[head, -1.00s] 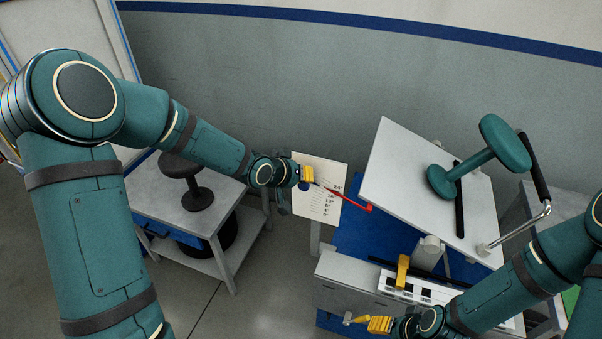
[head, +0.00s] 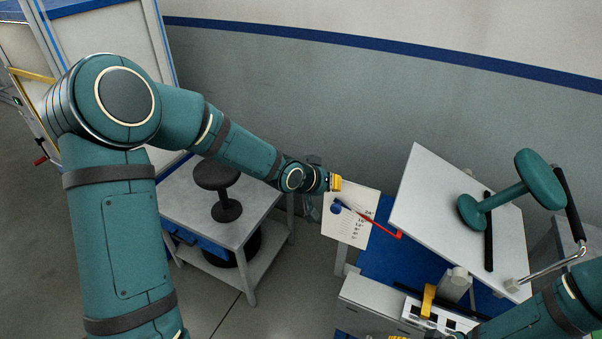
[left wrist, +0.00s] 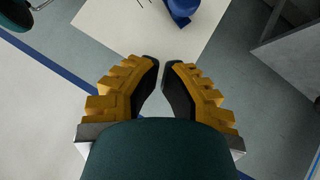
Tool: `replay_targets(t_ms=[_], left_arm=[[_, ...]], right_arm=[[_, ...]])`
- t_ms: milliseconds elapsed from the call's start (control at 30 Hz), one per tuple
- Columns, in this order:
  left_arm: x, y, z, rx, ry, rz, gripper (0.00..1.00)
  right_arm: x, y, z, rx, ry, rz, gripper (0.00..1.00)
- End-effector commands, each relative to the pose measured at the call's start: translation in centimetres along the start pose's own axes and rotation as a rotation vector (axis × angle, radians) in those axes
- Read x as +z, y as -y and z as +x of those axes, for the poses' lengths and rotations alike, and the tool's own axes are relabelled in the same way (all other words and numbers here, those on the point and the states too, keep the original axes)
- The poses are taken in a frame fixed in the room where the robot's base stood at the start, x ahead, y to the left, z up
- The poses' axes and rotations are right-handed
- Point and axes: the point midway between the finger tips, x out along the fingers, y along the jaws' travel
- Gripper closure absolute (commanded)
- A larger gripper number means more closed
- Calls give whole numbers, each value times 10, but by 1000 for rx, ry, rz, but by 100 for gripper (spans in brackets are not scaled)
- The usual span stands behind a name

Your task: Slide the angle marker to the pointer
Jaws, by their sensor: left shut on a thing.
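The angle marker, a small blue piece (head: 336,208), sits at the left part of a white scale panel (head: 342,231) with printed numbers. A red pointer (head: 385,229) crosses the panel's right side, its bent end beyond the panel edge. My left gripper (head: 336,183) is above the marker in the head picture and looks apart from it. In the left wrist view its yellow fingers (left wrist: 161,62) are nearly closed; what they hold I cannot make out. The blue marker (left wrist: 182,8) shows beyond the fingertips.
A tilted white board (head: 440,200) carries a teal stool-like piece (head: 505,193) right of the panel. A grey table (head: 180,196) with a black stool (head: 224,200) stands left. A blue surface (head: 385,262) lies below the panel.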

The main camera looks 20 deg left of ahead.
Motion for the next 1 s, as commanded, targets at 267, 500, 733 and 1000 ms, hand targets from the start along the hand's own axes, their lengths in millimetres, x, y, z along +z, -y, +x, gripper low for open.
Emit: replay_targets(t_ms=[267, 500, 733, 1000], left_arm=[[-6, -3, -44, -1, -2, 0, 100], [-6, -3, -78, -2, 0, -2, 100], [-5, -3, -98, 0, 1, 0, 100], [-2, -4, -101, 2, 3, -1, 100]], right_arm=[[-2, 5, -16, -2, 0, 1, 42], [-4, 11, -34, -6, 0, 0, 42], [-6, 15, -47, -9, 1, 1, 42], [-6, 15, -49, -9, 1, 1, 42]])
